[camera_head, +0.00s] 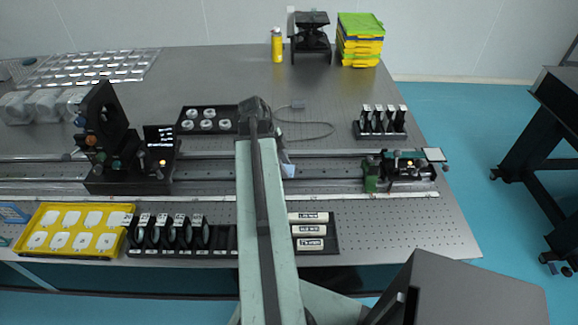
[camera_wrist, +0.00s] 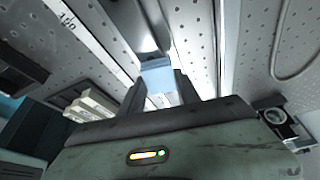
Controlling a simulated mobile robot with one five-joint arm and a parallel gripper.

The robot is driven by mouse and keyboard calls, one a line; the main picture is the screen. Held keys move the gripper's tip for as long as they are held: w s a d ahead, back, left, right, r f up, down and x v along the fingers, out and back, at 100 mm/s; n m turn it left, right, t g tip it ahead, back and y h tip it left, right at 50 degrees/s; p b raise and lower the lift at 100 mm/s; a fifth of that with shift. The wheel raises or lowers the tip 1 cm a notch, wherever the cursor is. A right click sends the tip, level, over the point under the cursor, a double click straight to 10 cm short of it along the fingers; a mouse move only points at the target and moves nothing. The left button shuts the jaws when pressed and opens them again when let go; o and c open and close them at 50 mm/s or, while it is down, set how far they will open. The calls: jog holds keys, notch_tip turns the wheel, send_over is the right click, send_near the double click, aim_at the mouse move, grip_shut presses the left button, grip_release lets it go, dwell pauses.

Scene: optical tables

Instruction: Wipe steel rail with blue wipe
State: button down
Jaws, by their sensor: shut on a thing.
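The steel rail (camera_head: 325,172) runs left to right along the optical table, and it also shows in the wrist view (camera_wrist: 186,30). My gripper (camera_wrist: 160,88) is shut on the blue wipe (camera_wrist: 158,76), which shows as a light blue piece between the fingers, over the rail. Whether the wipe touches the rail I cannot tell. In the head view my arm covers most of the gripper, and a pale bit of the wipe (camera_head: 287,170) shows just right of the arm at the rail.
A black mount assembly (camera_head: 130,170) stands on the rail at left, and a green and black stage (camera_head: 400,172) at right. A black tray of white rings (camera_head: 208,120) lies behind the rail. A yellow tray (camera_head: 72,252) and a black lens rack (camera_head: 180,251) lie in front.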

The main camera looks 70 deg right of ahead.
jog(key=shift+w+a+f, duration=0.1)
jog(key=shift+w+a, duration=0.3)
jog(key=shift+w, duration=0.4)
jog(key=shift+w+a+f, duration=0.1)
jog(key=shift+w+a, duration=0.25)
jog(key=shift+w, duration=0.4)
jog(key=shift+r, duration=0.15)
notch_tip(320, 180, up, 6)
jog(key=p, duration=0.5)
jog(key=shift+d+p, duration=0.1)
jog(key=shift+p, duration=0.25)
notch_tip(320, 180, up, 3)
jog(key=p, duration=0.3)
